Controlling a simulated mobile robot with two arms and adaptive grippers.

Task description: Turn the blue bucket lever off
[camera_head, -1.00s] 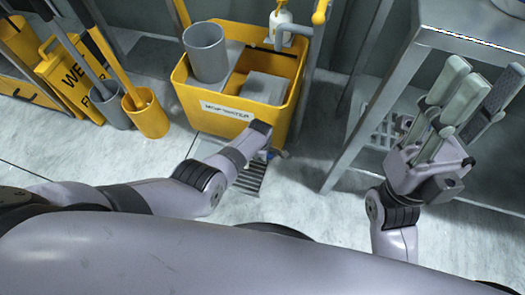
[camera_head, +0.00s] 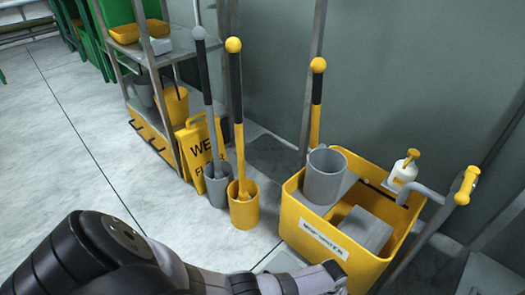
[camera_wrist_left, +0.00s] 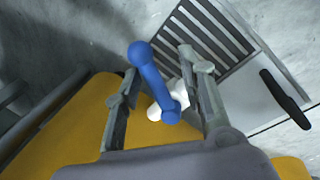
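The blue lever (camera_wrist_left: 152,80) shows in the left wrist view, with a round knob at its upper end and a white fitting (camera_wrist_left: 155,110) behind its lower end. The yellow mop bucket (camera_wrist_left: 75,130) lies beside and below it. My left gripper (camera_wrist_left: 160,65) is open, with one finger on each side of the lever; I cannot tell whether either finger touches it. In the head view the yellow bucket (camera_head: 298,238) stands at the lower right, and the lever is hidden there. My left arm reaches along the bottom edge to the bucket's front. My right gripper is out of view.
A floor grate (camera_wrist_left: 210,35) lies by the lever. Left of the bucket stand a yellow pot (camera_head: 243,210) and grey pot (camera_head: 217,188) with long-handled tools, a wet-floor sign (camera_head: 200,150) and a metal shelf (camera_head: 180,45). Open floor (camera_head: 60,130) lies further left.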

